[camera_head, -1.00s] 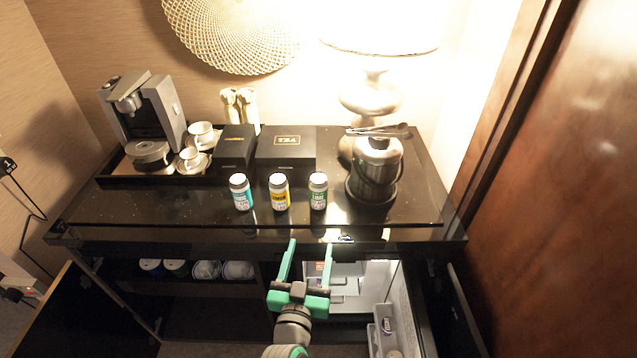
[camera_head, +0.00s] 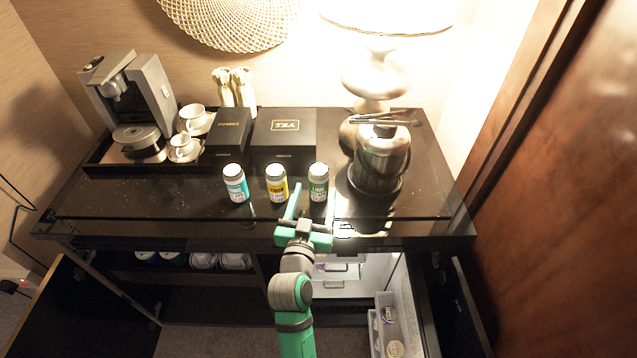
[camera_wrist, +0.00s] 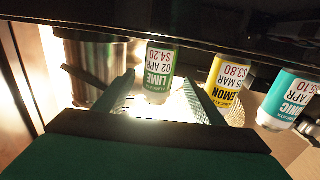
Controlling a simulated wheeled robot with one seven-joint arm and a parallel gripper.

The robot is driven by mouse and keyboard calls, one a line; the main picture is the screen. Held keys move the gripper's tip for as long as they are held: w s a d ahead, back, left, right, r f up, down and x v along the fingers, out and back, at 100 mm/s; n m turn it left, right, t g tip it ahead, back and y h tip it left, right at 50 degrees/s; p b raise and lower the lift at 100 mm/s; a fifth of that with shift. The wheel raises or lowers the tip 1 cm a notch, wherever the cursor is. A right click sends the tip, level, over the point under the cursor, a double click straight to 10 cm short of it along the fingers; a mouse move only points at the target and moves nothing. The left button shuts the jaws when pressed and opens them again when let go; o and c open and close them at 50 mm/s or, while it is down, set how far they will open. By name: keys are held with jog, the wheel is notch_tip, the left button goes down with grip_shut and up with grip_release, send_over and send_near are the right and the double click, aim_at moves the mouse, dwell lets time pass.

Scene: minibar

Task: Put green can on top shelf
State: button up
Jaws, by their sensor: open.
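The green can (camera_head: 318,183), labelled lime, stands upright at the right end of a row of three on the black counter. In the wrist view the green can (camera_wrist: 159,76) appears between my fingertips, nearer the left finger and beyond them. My gripper (camera_head: 312,204) is open and empty at the counter's front edge, just in front of the green can; its fingers also show in the wrist view (camera_wrist: 160,95). The open fridge compartment (camera_head: 350,272) is below the counter; its shelves are partly hidden by the counter and my arm.
A yellow can (camera_head: 277,184) and a blue can (camera_head: 236,184) stand to the left. A metal ice bucket (camera_head: 378,163) is close on the right. Black boxes (camera_head: 284,135) are behind. The open fridge door with bins (camera_head: 398,315) is below right.

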aim_at(317, 190)
jog(key=w, duration=0.2)
jog(key=w+d, duration=0.1)
jog(key=w, duration=0.1)
jog(key=shift+w+f, duration=0.15)
jog(key=shift+w, duration=0.25)
jog(key=c, duration=1.4)
